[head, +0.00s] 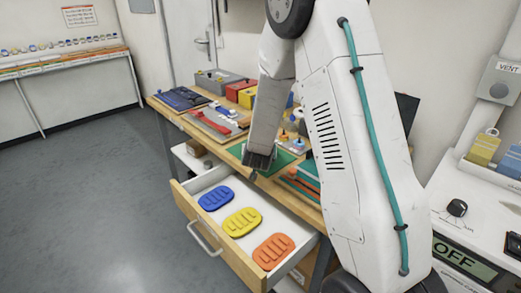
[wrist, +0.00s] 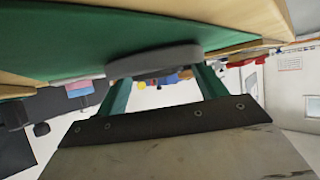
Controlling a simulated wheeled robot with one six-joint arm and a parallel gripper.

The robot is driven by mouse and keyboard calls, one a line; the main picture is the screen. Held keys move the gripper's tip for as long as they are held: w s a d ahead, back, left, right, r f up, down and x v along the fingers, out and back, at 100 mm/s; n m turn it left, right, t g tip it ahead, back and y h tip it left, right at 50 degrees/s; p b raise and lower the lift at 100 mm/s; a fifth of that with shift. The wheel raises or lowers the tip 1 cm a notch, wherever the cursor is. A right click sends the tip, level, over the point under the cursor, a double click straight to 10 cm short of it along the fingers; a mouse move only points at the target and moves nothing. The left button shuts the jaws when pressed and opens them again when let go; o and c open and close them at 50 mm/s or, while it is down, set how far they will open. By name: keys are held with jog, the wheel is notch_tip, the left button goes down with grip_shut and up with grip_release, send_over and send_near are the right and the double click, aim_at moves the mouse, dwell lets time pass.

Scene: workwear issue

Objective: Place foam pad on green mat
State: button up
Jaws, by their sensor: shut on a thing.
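The green mat (head: 284,158) lies on the wooden workbench, partly hidden behind my arm. It fills the upper left of the wrist view (wrist: 70,40). My gripper (head: 258,163) is at the mat's near left edge in the head view. In the wrist view its two teal fingers (wrist: 160,88) are shut on a flat grey pad with a rounded edge (wrist: 155,61), which I take as the foam pad. The pad is right against or just over the mat; I cannot tell whether they touch. The head view does not show the pad clearly.
An open drawer (head: 182,196) under the bench holds blue (head: 215,198), yellow (head: 241,222) and orange (head: 273,251) ribbed pads. Trays and boxes crowd the bench's far left. Stacked teal-edged items (head: 304,178) lie right of the mat. The floor at left is clear.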

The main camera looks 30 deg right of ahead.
jog(key=shift+f, duration=0.1)
jog(key=o, duration=1)
jog(key=shift+c, duration=0.2)
